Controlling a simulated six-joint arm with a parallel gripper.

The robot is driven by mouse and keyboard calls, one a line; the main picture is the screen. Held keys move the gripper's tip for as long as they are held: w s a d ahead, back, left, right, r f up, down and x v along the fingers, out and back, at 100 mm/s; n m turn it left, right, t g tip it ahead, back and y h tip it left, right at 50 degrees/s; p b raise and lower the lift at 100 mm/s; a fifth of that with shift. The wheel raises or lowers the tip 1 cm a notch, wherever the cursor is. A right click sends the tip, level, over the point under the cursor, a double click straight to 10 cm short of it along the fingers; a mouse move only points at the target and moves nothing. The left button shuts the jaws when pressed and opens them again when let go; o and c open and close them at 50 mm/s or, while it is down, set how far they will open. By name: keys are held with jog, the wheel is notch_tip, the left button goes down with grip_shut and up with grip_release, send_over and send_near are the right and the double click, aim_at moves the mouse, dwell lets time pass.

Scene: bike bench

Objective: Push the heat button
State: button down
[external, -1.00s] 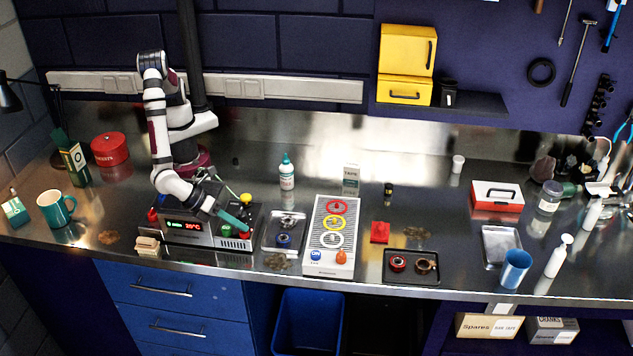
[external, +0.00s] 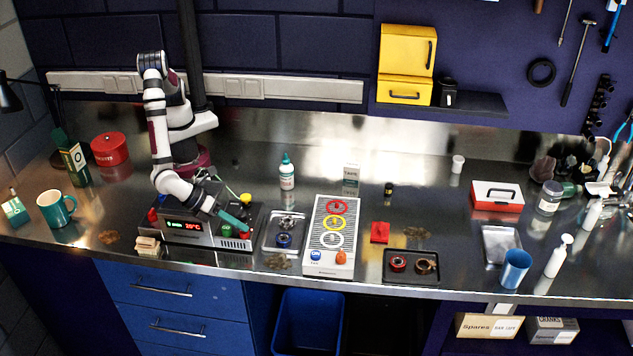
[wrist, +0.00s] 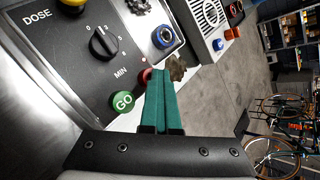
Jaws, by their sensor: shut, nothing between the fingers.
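The dark control box (external: 205,244) stands at the bench's front left. Its display (external: 184,226) shows a red temperature, apparently 20°C, beside small green text. My gripper (external: 249,233) is shut and empty, its teal fingers angled down over the box's right part. In the wrist view my fingertips (wrist: 161,72) are just right of a red button (wrist: 145,76), partly hidden by the fingers. Whether they touch is unclear. A green GO button (wrist: 123,102) lies left of the fingers. No readable label marks the heat button. Another red part (external: 153,215) shows at the box's left end.
A black dial (wrist: 103,43) and a yellow knob (external: 245,199) stand up from the panel. A metal tray (external: 271,247) with small parts is right of the box, then a ribbed grey panel (external: 320,255). A teal mug (external: 54,207) stands far left.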

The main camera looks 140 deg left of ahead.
aim_at(240, 231)
jog(key=shift+f, duration=0.5)
jog(key=shift+s, duration=0.1)
jog(key=shift+s+r, duration=0.15)
jog(key=shift+r, duration=0.1)
notch_tip(240, 231, up, 6)
jog(key=shift+r, duration=0.1)
